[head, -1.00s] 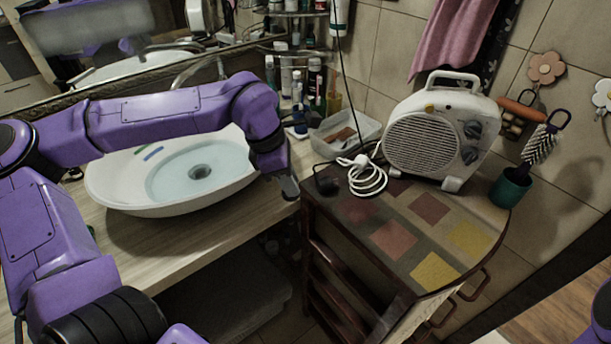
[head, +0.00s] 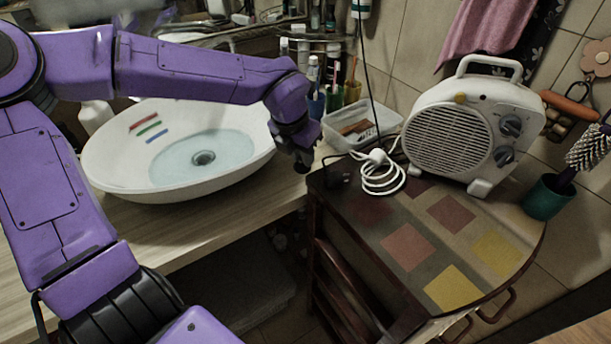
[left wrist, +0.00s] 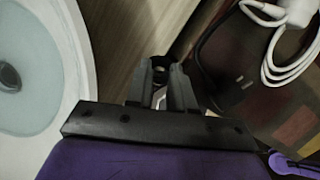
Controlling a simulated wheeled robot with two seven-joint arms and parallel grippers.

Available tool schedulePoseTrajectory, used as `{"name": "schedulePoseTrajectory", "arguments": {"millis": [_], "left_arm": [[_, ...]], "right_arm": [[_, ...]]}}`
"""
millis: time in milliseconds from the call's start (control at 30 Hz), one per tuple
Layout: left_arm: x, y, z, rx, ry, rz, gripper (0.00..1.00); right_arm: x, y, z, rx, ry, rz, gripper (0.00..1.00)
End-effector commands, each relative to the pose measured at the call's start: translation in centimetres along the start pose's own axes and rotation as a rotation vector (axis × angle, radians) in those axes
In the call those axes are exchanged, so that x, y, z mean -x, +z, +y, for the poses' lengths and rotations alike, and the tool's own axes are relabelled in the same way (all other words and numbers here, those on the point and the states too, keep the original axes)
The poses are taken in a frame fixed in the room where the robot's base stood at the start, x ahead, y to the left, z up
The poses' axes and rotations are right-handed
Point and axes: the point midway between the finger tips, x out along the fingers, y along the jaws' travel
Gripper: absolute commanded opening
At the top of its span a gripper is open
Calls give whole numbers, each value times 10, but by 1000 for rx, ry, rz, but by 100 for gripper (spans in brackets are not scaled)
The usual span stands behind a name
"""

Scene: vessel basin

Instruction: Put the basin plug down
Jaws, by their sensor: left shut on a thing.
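The basin plug (left wrist: 178,75) is a small dark round piece with a lighter centre, between the fingertips of my left gripper (left wrist: 172,84) in the left wrist view. The gripper is shut on it. In the head view the left gripper (head: 302,160) points down just right of the basin, over the strip of counter beside the wooden cabinet. The plug is a small dark shape at its tip there; I cannot tell whether it touches the counter. The white oval basin (head: 110,172) holds shallow water, with a dark drain (head: 203,158) at its bottom.
The patterned cabinet top (head: 408,247) stands right of the gripper, carrying a white fan heater (head: 455,140), a coiled white cable (head: 382,180) and a green cup (head: 548,197). A clear tray (head: 362,127) and bottles stand behind. Light counter (head: 215,212) lies bare before the basin.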

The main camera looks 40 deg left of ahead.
Motion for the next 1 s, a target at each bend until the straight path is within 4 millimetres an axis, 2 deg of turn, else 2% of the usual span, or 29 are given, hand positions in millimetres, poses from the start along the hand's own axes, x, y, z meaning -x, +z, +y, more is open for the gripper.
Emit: {"name": "schedulePoseTrajectory", "arguments": {"millis": [33, 67, 167, 433, 600, 967, 1000], "left_arm": [[-16, 0, 3, 0, 6, -3, 0], [-20, 2, 4, 2, 7, -5, 0], [-28, 10, 9, 1, 1, 0, 0], [-58, 21, 18, 1, 0, -1, 0], [-84, 13, 18, -2, 0, -2, 0], [-90, 11, 17, 0, -1, -2, 0], [-90, 11, 17, 0, -1, -3, 29]], "right_arm": [[-17, 7, -2, 0, 0, 0, 43], [-22, 9, -2, 0, 0, 0, 43], [-12, 5, -1, 1, 0, -1, 43], [-9, 4, -1, 0, 0, 0, 43], [-10, 4, -1, 0, 0, 0, 43], [-13, 6, -1, 0, 0, 0, 43], [-12, 5, -1, 0, 0, 0, 43]]}}
